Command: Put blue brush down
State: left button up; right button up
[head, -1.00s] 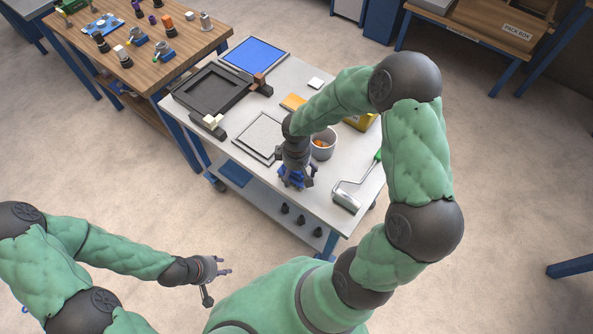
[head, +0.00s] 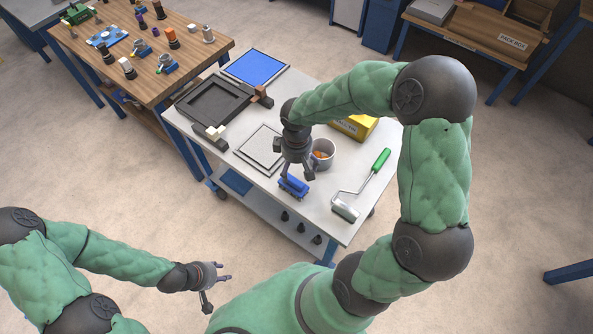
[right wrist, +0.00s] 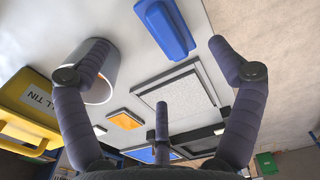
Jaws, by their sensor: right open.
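The blue brush (head: 293,187) lies on the grey table top near its front edge. It also shows in the right wrist view (right wrist: 165,28), at the top and beyond my fingertips. My right gripper (head: 296,170) is open and empty, just above and behind the brush and apart from it. Its spread fingers (right wrist: 160,62) fill both sides of the right wrist view. My left gripper (head: 221,284) is open and empty, off the table at the lower left.
A grey cup (head: 324,146) stands close by my right gripper. A green-handled roller (head: 344,211) lies to the right. A framed plate (head: 259,148), a black tray (head: 190,108) and a yellow tin (head: 361,125) are behind. The front strip beside the brush is clear.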

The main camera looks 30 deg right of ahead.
jog(key=shift+r, duration=0.85)
jog(key=s+a+f+m+y, duration=0.2)
jog(key=s+a+f, duration=0.3)
jog(key=f, duration=0.6)
jog(key=s+a+f+m+y, duration=0.2)
jog(key=s+a+f+m, duration=0.3)
jog(key=a+f, duration=0.5)
jog(key=shift+s+a+f, duration=0.3)
jog(key=shift+s+f, duration=0.15)
jog(key=shift+s, duration=0.25)
